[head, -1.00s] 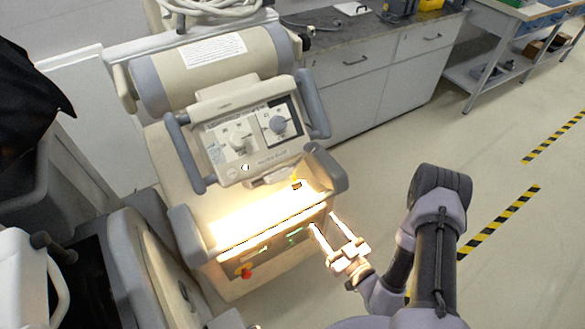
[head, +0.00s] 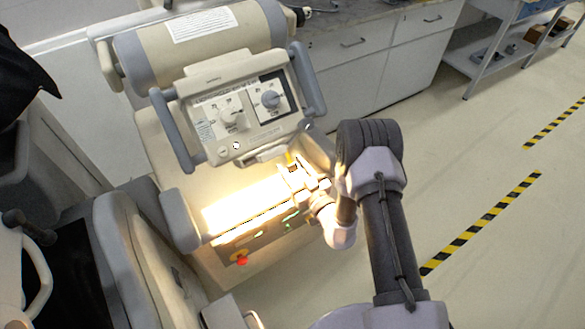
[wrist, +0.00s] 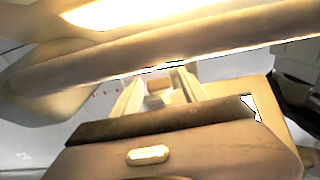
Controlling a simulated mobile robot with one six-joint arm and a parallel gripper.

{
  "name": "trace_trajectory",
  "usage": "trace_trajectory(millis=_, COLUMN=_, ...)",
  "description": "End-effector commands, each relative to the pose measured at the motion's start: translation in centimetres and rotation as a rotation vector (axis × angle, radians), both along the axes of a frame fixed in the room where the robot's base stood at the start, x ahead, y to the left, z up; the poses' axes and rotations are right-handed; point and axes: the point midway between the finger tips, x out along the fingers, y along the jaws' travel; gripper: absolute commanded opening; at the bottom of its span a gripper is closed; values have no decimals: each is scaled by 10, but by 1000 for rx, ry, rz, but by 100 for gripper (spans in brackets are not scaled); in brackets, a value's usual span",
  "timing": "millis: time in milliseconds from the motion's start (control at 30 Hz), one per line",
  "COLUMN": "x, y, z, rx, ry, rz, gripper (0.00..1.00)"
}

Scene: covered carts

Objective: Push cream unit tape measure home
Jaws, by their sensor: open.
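The cream unit (head: 205,85) is a wheeled cart with a control panel between two grey handles. A small yellow strip (head: 290,158), possibly the tape measure, shows below the right part of the panel, above the glowing deck. My gripper (head: 296,174) is at the deck's right end, close to this strip; I cannot tell whether it touches. In the wrist view my gripper (wrist: 158,78) is open, its fingers spread below a cream bar. A small tan block (wrist: 158,86) appears between the fingers; I cannot tell what it is.
A bright glare covers the deck (head: 250,205) and hides detail. The front panel has a red knob (head: 241,260). Another covered cart (head: 125,250) stands close on the left. Grey drawers (head: 365,75) stand behind. The floor (head: 480,170) on the right is clear.

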Motion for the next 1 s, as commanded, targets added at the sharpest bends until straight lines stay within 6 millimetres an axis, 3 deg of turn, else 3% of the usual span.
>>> trace_trajectory(millis=100, x=0, y=0, z=0, rx=0, ry=0, rz=0, gripper=51)
trace_trajectory(millis=367, x=0, y=0, z=0, rx=0, ry=0, rz=0, gripper=0)
trace_trajectory(millis=1000, x=-1, y=0, z=0, rx=0, ry=0, rz=1, gripper=0)
